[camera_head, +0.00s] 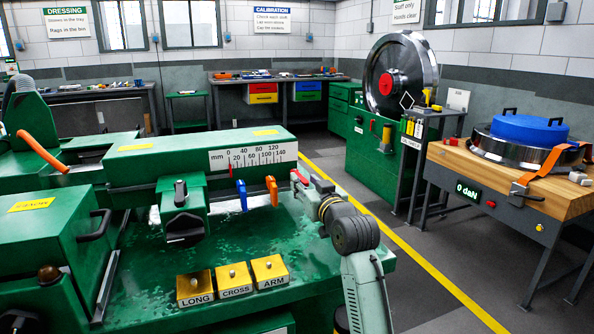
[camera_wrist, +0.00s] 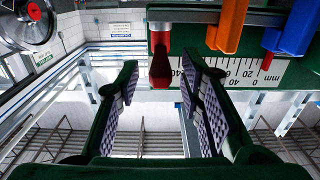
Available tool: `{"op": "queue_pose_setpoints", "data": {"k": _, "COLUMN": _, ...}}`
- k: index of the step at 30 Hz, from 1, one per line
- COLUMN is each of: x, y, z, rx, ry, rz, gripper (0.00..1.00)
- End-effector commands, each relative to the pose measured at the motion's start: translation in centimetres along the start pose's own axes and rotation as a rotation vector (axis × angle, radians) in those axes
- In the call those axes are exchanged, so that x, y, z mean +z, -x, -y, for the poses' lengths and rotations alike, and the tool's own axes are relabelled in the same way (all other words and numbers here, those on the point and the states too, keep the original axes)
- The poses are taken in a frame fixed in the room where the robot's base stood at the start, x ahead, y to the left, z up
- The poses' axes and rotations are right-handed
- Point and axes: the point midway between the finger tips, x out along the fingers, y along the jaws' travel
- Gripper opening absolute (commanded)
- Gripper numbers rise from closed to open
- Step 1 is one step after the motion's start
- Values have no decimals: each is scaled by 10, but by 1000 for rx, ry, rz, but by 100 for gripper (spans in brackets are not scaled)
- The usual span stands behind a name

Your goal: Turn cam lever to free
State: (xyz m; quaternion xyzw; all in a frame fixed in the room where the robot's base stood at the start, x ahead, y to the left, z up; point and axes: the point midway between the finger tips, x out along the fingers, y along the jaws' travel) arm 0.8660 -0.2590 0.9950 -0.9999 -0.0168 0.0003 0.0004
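A red lever (camera_head: 299,177) sits at the right end of the green beam, beside my gripper (camera_head: 311,186). Which lever is the cam lever is not labelled. In the wrist view the red lever's knob (camera_wrist: 160,68) hangs between the tips of my gripper's fingers (camera_wrist: 161,80). The two fingers stand wide apart, and I see no contact with the lever. An orange lever (camera_head: 271,190) and a blue lever (camera_head: 241,195) hang from the same beam to the left. They also show in the wrist view, orange (camera_wrist: 231,25) and blue (camera_wrist: 293,28), outside the fingers.
A white millimetre scale (camera_head: 253,158) is on the beam's front. A dark-knobbed tool head (camera_head: 184,215) hangs further left. LONG, CROSS and ARM yellow blocks (camera_head: 236,279) stand on the green bed. A wooden bench (camera_head: 500,180) with a strapped wheel stands right, across open floor.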

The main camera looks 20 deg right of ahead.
Motion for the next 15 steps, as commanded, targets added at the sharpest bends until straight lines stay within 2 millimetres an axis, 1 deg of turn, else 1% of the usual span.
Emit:
{"op": "queue_pose_setpoints", "data": {"k": 1, "x": -3, "y": -11, "z": 1, "rx": -2, "ry": 2, "rz": 3, "gripper": 35}}
{"op": "queue_pose_setpoints", "data": {"k": 6, "x": -3, "y": -39, "z": 1, "rx": -2, "ry": 1, "rz": 1, "gripper": 35}}
{"op": "queue_pose_setpoints", "data": {"k": 10, "x": -2, "y": -53, "z": 0, "rx": 0, "ry": 0, "rz": 0, "gripper": 35}}
{"op": "queue_pose_setpoints", "data": {"k": 15, "x": 0, "y": -60, "z": 1, "rx": -1, "ry": 1, "rz": 0, "gripper": 35}}
